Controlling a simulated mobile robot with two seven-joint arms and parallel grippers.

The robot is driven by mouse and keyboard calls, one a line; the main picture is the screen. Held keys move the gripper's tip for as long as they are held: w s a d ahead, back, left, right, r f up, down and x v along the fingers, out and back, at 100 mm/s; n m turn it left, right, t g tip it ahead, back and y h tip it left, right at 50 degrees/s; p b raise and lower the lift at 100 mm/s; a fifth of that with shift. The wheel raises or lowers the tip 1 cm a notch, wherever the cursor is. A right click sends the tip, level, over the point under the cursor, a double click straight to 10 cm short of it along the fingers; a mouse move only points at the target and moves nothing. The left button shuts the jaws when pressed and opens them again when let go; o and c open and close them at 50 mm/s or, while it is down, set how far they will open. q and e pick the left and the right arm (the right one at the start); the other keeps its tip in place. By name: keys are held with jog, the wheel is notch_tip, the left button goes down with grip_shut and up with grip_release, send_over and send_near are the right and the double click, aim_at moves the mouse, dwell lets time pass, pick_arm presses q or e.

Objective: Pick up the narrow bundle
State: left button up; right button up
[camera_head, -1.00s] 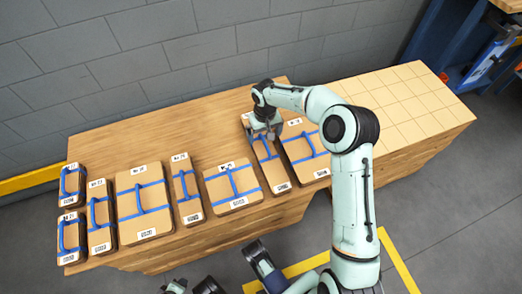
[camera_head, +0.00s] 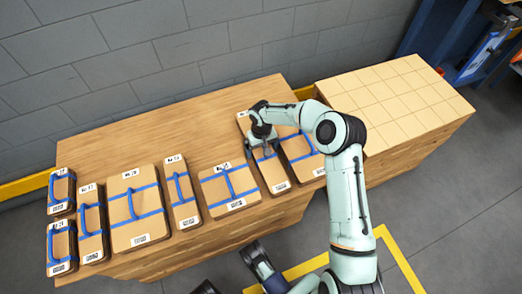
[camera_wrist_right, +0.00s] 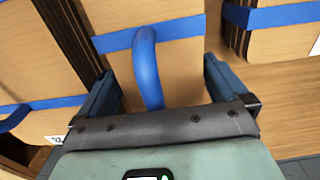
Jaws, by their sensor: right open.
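The narrow bundle (camera_head: 276,176) is a long, slim stack of cardboard blanks with a blue strap, lying among other bundles on the wooden table. In the right wrist view the same bundle (camera_wrist_right: 185,75) shows its blue looped handle. My right gripper (camera_head: 263,152) is over the middle of this bundle. In the right wrist view my right gripper (camera_wrist_right: 158,85) is open, its two fingers on either side of the bundle and the handle between them. Whether the fingers touch its sides I cannot tell.
A wider bundle (camera_head: 308,165) lies close on the right and another (camera_head: 220,190) on the left. Several more bundles fill the table's left part. A pale gridded surface (camera_head: 405,95) at the right is empty. The table's (camera_head: 150,135) back strip is bare.

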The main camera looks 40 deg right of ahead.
jog(key=shift+c, duration=0.3)
jog(key=c, duration=0.8)
jog(key=shift+r, duration=0.15)
jog(key=shift+c, duration=0.2)
